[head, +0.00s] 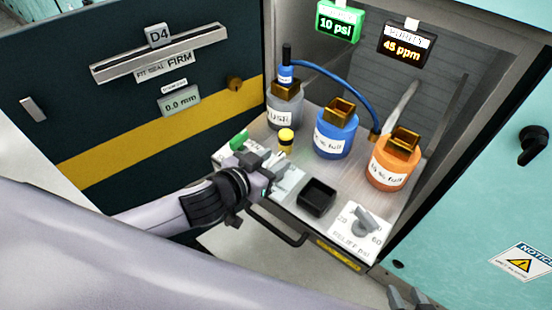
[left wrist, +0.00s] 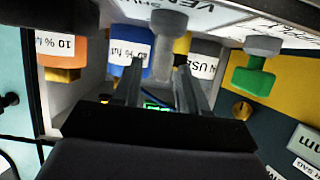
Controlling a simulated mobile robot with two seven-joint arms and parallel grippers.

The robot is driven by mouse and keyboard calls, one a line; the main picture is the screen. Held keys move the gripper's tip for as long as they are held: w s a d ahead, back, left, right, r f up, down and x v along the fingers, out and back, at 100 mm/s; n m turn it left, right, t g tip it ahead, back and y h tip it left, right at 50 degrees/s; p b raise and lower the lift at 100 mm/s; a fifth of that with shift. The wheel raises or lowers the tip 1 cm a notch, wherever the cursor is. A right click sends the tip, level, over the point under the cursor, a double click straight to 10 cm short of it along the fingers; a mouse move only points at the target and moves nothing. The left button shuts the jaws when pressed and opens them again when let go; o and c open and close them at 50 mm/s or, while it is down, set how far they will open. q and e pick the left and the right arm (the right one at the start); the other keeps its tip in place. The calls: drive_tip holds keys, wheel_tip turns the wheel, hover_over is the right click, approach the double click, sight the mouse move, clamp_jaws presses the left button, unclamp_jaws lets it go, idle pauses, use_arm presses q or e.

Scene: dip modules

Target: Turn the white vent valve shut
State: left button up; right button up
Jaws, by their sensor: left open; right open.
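My left gripper (head: 272,168) is open over the front left of the cabinet shelf. It hides most of the vent valve in the head view. In the left wrist view a grey-white valve handle (left wrist: 162,55) stands between the two open fingers (left wrist: 157,88), under a plate (left wrist: 190,12) with partly readable "VEN" and "SHU" lettering. I cannot tell whether the fingers touch the handle. A green valve handle (head: 238,140) sits just left of my gripper; it also shows in the left wrist view (left wrist: 254,77). My right gripper (head: 408,298) is open and empty at the bottom edge.
Behind stand a grey bottle (head: 285,112), a blue bottle (head: 335,137) and an orange bottle (head: 390,170). A yellow-capped vial (head: 286,139), a black tray (head: 316,197) and a relief knob (head: 365,223) are close by. The dark door (head: 120,120) hangs open at left.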

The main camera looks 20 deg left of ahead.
use_arm(q)
drive_tip(key=shift+x, duration=0.85)
clamp_jaws()
